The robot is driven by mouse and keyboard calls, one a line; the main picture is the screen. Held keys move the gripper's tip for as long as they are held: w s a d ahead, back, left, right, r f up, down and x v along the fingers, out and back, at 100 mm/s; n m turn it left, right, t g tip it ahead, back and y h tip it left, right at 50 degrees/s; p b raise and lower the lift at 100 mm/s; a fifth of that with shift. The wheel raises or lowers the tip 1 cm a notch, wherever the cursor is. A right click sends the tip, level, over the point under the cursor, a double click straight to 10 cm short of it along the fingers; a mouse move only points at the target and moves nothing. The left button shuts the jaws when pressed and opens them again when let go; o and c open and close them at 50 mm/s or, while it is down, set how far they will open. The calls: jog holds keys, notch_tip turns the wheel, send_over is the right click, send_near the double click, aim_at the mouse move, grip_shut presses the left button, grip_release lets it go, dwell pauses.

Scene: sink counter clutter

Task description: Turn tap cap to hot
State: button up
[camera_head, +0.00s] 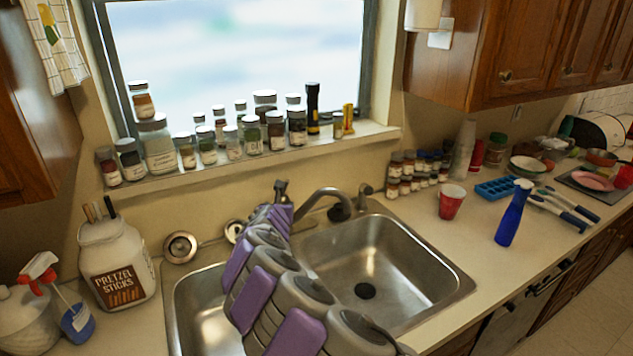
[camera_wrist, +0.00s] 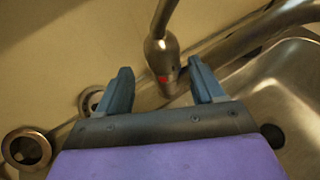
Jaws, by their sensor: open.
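The metal tap cap (camera_wrist: 161,55) is in the wrist view, a rounded body with a red dot low on its front and a thin lever rising from it. My gripper (camera_wrist: 160,68) is open, with one blue-grey finger on each side of the cap. Gaps show on both sides, so the fingers look apart from it. In the head view the top of the tap cap (camera_head: 281,187) shows just beyond the end of my arm, which hides its lower part and the fingers. The curved spout (camera_head: 322,196) extends to the right of the cap.
The double steel sink (camera_head: 440,262) lies under and beside my arm. Round metal fittings (camera_head: 180,247) sit left of the tap. Bottles (camera_head: 207,146) crowd the sill behind.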

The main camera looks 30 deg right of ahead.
jog(key=b+v, duration=0.3)
jog(key=v, duration=0.6)
jog(key=s+d+r+m+h, duration=0.2)
jog(key=s+d+r+m, duration=0.2)
jog(key=s+r+m, duration=0.1)
jog(key=s+d+r+m+g+h+p, duration=0.1)
jog(key=s+d+r+m+h, duration=0.2)
jog(key=r+m, duration=0.4)
jog(key=shift+s+d+r, duration=0.4)
jog(key=shift+s+r, duration=0.4)
jog(key=shift+s, duration=0.1)
